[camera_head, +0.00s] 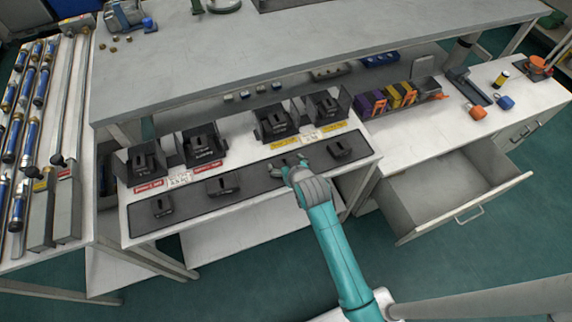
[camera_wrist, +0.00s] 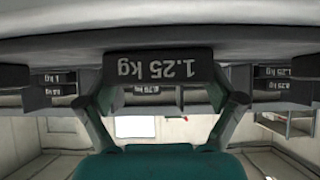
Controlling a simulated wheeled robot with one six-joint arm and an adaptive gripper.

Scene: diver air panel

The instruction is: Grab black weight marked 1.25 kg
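My gripper (camera_head: 297,174) is over the black strip on the lower shelf, in the gap between two black weights. In the wrist view a black weight marked 1.25 kg (camera_wrist: 157,68) sits between my two fingers, its label upside down. The fingers lie against both its sides with no gap visible, so my gripper (camera_wrist: 160,85) looks shut on it. In the head view my gripper hides most of this weight. I cannot tell whether it touches the strip. Other black weights on the strip stand at left (camera_head: 162,206), centre left (camera_head: 222,185) and right (camera_head: 340,150).
Several black holders (camera_head: 203,143) with weights stand behind the strip (camera_head: 250,182), below the raised worktop (camera_head: 250,58). An open drawer (camera_head: 455,185) juts out at right. Blue cylinders (camera_head: 28,115) lie on the left bench. Purple and yellow items (camera_head: 400,95) stand at right.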

